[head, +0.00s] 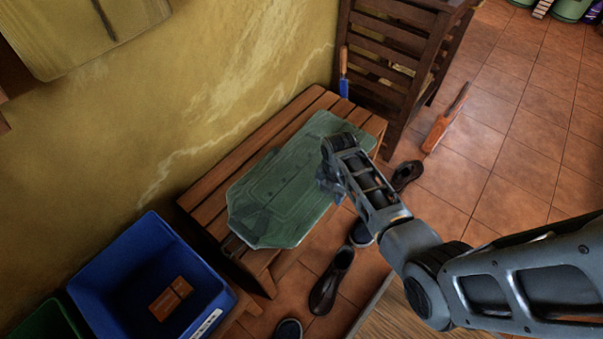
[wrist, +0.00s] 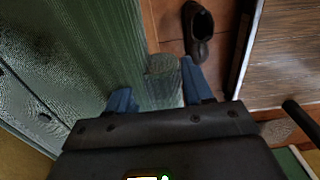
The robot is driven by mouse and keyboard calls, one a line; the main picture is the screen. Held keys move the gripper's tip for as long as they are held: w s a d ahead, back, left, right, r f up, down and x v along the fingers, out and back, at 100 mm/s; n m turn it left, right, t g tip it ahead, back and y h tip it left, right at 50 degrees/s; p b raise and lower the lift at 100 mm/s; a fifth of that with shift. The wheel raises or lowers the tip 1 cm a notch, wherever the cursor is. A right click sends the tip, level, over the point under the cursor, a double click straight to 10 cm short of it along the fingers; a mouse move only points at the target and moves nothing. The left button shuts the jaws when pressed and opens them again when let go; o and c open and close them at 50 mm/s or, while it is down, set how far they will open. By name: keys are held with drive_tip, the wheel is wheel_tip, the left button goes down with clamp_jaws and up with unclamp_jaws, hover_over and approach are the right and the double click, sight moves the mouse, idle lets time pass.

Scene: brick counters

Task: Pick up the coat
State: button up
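The green coat (head: 275,190) lies spread out flat on a slatted wooden bench (head: 195,205). In the wrist view the coat (wrist: 85,50) fills the left side. My gripper (head: 332,185) is at the coat's right edge, mostly hidden behind my arm in the head view. In the wrist view its two blue fingers (wrist: 158,92) are spread apart. A narrow strip of green cloth lies between them. I cannot tell whether the fingers touch this strip.
Dark shoes (head: 331,281) lie on the tiled floor in front of the bench. A blue bin (head: 150,250) stands at the lower left. A wooden slatted chair (head: 400,60) and an orange-handled tool (head: 437,128) are beyond the bench. A yellow wall runs behind it.

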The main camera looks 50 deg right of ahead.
clamp_jaws()
drive_tip(key=shift+r, duration=0.15)
idle(0.4)
